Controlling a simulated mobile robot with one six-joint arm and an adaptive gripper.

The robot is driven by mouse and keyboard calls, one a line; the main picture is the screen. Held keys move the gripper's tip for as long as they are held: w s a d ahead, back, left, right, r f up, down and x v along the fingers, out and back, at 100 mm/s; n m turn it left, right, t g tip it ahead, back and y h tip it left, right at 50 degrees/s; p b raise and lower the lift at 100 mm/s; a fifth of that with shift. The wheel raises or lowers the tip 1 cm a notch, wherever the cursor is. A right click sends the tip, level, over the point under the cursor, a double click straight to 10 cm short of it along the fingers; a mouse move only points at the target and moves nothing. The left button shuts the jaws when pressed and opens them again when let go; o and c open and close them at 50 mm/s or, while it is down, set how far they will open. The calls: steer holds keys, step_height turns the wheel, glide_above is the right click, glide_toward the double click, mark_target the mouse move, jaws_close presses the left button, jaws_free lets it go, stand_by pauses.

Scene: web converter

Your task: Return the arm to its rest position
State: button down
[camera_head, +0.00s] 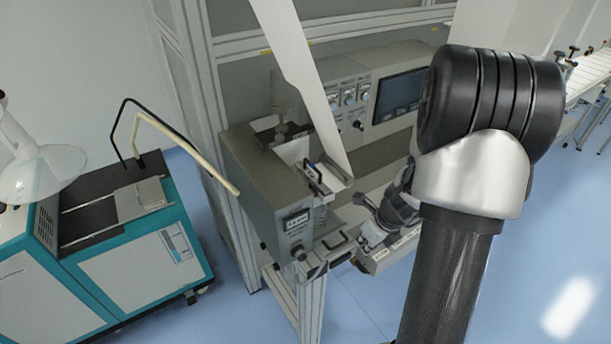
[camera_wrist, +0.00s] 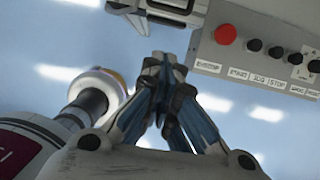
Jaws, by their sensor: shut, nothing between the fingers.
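My arm (camera_head: 455,260) rises on the right of the head view and bends at a black and silver joint (camera_head: 490,110). My gripper (camera_wrist: 160,65) is shut and empty in the wrist view, with its fingertips together. In the head view the gripper end is small and partly hidden by my arm, close to the front of the grey converter machine (camera_head: 250,185). In the wrist view a grey button box (camera_wrist: 255,75) with a red button (camera_wrist: 225,34) and several black buttons lies to the right of the fingertips, apart from them in the picture.
A white web strip (camera_head: 300,75) runs down into the machine. A screen (camera_head: 400,95) and knobs sit behind it. A metal frame post (camera_head: 205,75) stands beside it. A teal and white cabinet (camera_head: 140,270) stands left. Blue floor (camera_head: 550,240) is open at right.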

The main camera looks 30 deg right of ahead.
steer(key=a+r+n+y+b, duration=0.1)
steer(key=a+r+n+b, duration=0.2)
steer(key=a+r+n, duration=0.45)
steer(key=a+r+n+b, duration=0.2)
steer(key=a+r+n, duration=0.3)
steer(key=a+n, duration=0.45)
steer(key=s+a+r+n+b, duration=0.1)
steer(key=s+a+n+b, duration=0.1)
steer(key=s+n, duration=0.5)
steer(key=s+a+r+n+t+h+b, duration=0.1)
steer(key=s+a+n, duration=0.4)
steer(key=n, duration=0.6)
steer(key=shift+s+a+r+b, duration=0.3)
steer(key=shift+s+b, duration=0.45)
steer(key=shift+s, duration=0.1)
